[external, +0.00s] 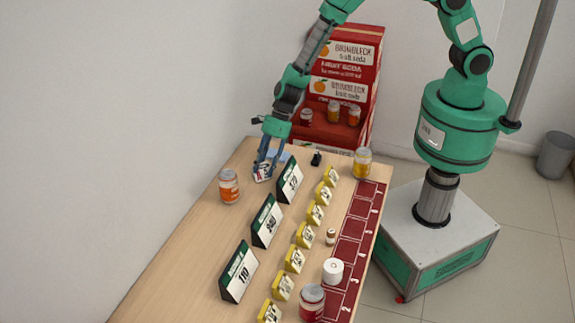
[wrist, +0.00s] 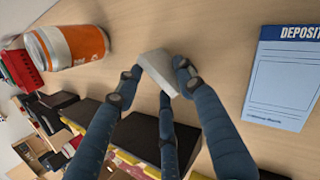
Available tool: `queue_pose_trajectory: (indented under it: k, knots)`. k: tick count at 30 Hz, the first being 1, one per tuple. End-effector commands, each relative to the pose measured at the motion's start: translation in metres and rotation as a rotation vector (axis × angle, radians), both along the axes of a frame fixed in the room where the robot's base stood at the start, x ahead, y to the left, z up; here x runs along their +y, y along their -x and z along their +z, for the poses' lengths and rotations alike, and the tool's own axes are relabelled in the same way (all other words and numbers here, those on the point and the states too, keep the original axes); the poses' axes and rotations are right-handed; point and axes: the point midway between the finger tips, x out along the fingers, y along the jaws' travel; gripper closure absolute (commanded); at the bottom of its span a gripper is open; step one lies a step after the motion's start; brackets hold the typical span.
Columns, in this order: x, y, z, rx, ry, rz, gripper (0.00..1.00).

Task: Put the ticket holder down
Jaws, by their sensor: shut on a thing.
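The ticket holder (external: 262,174) is a small pale wedge-shaped piece with dark and red marks on its face in the external view. It also shows as a light grey block (wrist: 158,70) between the fingers in the wrist view. My gripper (external: 266,162) is shut on it, low over the far end of the wooden counter (external: 190,254). The blue fingers (wrist: 160,82) surround it in the wrist view. I cannot tell whether its underside touches the counter.
An orange can (external: 229,186) stands to the left. A blue deposit slip (wrist: 284,78) lies on the right in the wrist view. Dark number signs (external: 290,180) and several yellow tags (external: 315,213) stand in rows nearby. A red soda rack (external: 343,85) is behind the counter.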

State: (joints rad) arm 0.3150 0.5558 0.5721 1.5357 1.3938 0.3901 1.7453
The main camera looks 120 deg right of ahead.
Motion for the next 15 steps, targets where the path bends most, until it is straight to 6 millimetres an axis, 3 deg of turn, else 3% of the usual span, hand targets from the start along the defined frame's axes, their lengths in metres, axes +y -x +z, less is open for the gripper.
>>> queue_pose_trajectory:
  k: [13,14,15]
  knots:
    - [-0.0002,-0.0002,-0.004,0.0,0.0,0.0,0.89]
    - [-0.0001,-0.0001,-0.0034,0.0,0.0,0.0,0.56]
    - [0.0,-0.0001,-0.0032,0.0,0.0,0.0,0.48]
